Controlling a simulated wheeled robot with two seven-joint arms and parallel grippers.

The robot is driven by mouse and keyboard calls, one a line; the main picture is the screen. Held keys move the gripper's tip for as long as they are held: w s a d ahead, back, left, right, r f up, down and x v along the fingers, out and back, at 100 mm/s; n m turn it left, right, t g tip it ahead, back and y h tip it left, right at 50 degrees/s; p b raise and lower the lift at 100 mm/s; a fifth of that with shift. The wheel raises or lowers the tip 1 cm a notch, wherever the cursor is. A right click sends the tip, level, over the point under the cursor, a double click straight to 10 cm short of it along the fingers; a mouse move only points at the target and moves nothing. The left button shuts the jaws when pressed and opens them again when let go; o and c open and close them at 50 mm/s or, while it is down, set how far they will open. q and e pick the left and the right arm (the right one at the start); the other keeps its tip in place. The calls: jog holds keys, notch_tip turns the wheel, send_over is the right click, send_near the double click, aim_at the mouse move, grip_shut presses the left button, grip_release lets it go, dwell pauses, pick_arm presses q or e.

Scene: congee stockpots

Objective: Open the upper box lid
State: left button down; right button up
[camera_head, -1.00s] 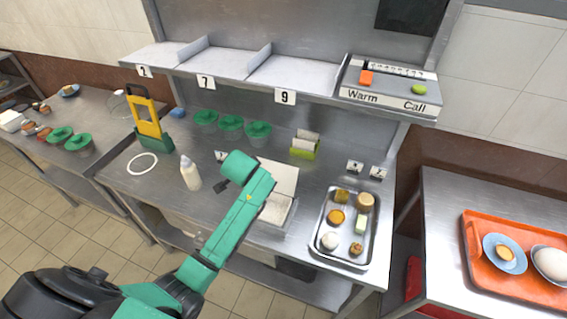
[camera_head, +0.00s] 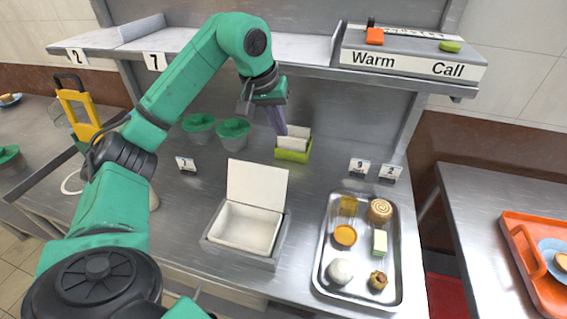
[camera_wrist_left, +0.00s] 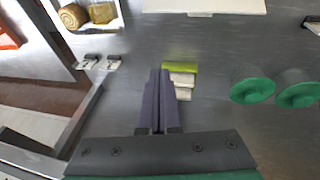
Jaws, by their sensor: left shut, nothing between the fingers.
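A white box (camera_head: 246,228) stands in a grey tray-like frame at the front middle of the steel counter. Its lid (camera_head: 257,184) stands raised at the back edge, so the empty-looking inside shows. My left gripper (camera_head: 281,128) is shut and empty, its dark fingers pointing down just left of a green card holder (camera_head: 293,154), behind and above the box. In the left wrist view the shut fingers (camera_wrist_left: 160,80) lie beside the green holder (camera_wrist_left: 180,68); whether they touch is unclear. A white edge (camera_wrist_left: 205,5) at the top there seems to be the lid. My right gripper does not show.
A metal tray (camera_head: 322,270) with several foods lies right of the box. Green-lidded pots (camera_head: 233,128) stand at the back left. A shelf (camera_head: 305,69) with a Warm/Call panel (camera_head: 410,66) hangs above. Number cards (camera_head: 186,164) stand on the counter.

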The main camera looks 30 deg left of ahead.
aim_at(257, 184)
pick_arm(q)
jog(key=s+a+g+y, duration=0.1)
jog(key=s+a+y, duration=0.1)
jog(key=a, duration=0.3)
jog(key=d+x, duration=0.1)
jog(key=x, duration=0.9)
jog(key=shift+m, duration=0.3)
jog(key=s, duration=0.2)
jog(key=s+d+r, duration=0.1)
jog(key=shift+s+d+r+p, duration=0.2)
jog(key=shift+s+d+p, duration=0.1)
jog(key=shift+s, duration=0.1)
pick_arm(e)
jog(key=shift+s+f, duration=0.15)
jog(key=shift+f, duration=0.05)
pick_arm(q)
jog(key=shift+a, duration=0.1)
